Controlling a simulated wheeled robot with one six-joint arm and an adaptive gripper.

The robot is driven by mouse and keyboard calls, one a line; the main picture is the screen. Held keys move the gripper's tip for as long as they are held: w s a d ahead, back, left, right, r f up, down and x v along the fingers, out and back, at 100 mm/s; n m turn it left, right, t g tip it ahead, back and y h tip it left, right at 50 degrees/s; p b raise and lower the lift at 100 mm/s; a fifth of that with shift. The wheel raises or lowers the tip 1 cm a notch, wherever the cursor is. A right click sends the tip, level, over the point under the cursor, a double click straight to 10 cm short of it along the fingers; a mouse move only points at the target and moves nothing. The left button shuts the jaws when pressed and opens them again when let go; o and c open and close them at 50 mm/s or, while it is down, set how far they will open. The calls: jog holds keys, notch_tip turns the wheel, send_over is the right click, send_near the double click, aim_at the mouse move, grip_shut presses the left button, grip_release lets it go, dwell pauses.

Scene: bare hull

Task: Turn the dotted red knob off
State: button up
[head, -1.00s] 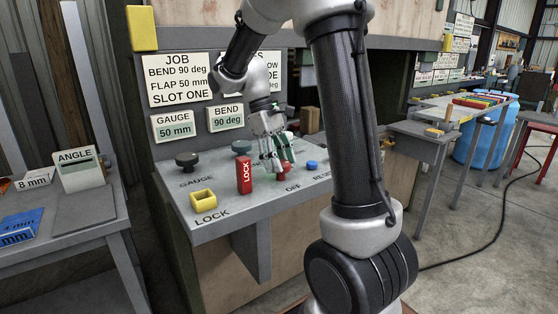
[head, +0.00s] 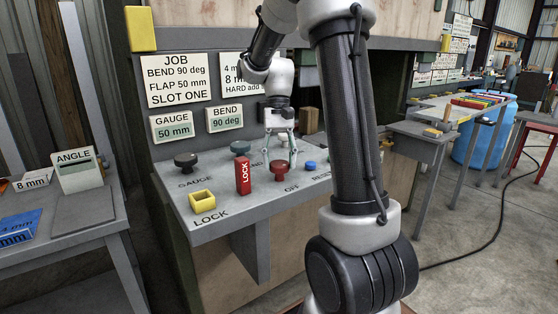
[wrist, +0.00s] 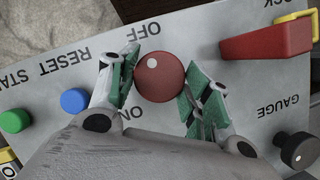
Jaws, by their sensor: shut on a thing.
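The red knob (head: 279,166) stands on the grey sloped panel, behind and right of the red LOCK handle. In the wrist view the knob (wrist: 160,82) is round, with one white dot on its upper left part, toward the word OFF. The word ON is below and left of it there. My gripper (head: 280,158) reaches down at the knob from behind. In the wrist view my gripper (wrist: 158,92) has its green pads on both sides of the knob, shut on it.
The red LOCK handle (head: 243,176) and yellow bracket (head: 202,199) stand left of the knob. A dark gauge knob (head: 186,160) is farther left. A blue button (head: 310,166) is close on the right, and a green button (wrist: 15,120) shows in the wrist view.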

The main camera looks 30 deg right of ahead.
jog(key=shift+m+t+y, duration=0.4)
jog(key=shift+m, duration=0.8)
jog(key=o, duration=1)
jog(key=v, duration=1.2)
jog(key=shift+d, duration=0.1)
